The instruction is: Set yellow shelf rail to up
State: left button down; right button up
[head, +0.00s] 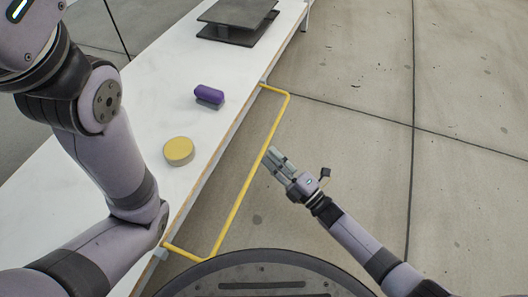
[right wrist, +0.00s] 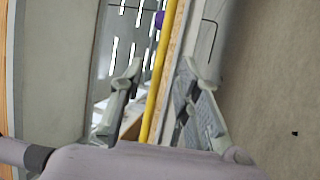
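The yellow shelf rail (head: 246,187) is a thin U-shaped bar on the long edge of the white table (head: 150,112). It sticks out from that edge over the floor; its exact tilt is hard to tell. My right gripper (head: 269,160) is at the outer bar, near its middle. In the right wrist view the rail (right wrist: 158,80) runs between the two spread fingers of my right gripper (right wrist: 158,78), with space visible on both sides. My left arm crosses the left of the head view, but its gripper is out of view.
A yellow round disc (head: 179,151) and a purple rounded object (head: 209,94) on a dark base stand on the table. A dark grey plate-like press (head: 238,18) is at the far end. The concrete floor right of the rail is clear.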

aim_at(264, 147)
jog(key=shift+b+x, duration=0.7)
jog(key=shift+x, duration=1.5)
jog(key=shift+c, duration=0.2)
grip_shut()
